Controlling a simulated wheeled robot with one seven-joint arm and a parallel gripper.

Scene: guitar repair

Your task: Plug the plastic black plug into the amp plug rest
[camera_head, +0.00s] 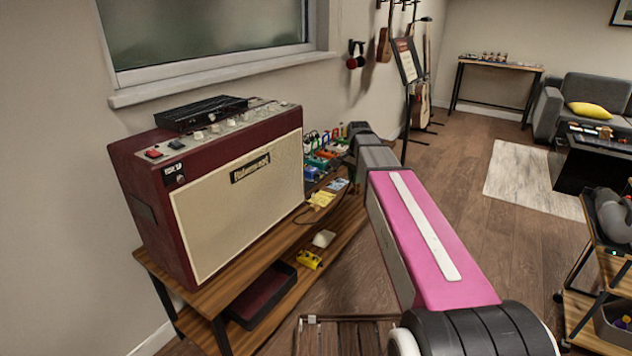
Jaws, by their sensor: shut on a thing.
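The amp (235,200) is a dark red box with a cream grille front. It stands on a wooden bench (262,255) at the left, with knobs and red switches along its top panel. A thin dark cable (300,215) runs on the bench just right of the amp. I cannot make out the black plug or the amp plug rest. My arm, with a pink link, reaches from the lower right toward the bench's far end. My gripper's fingers do not show, so what is between them is hidden.
A black flat unit (202,113) lies on the amp. Several colourful pedals (322,155) crowd the bench's far end beside my arm. A yellow object (308,260) and a dark tray (262,300) sit lower down. A music stand (407,85) stands behind.

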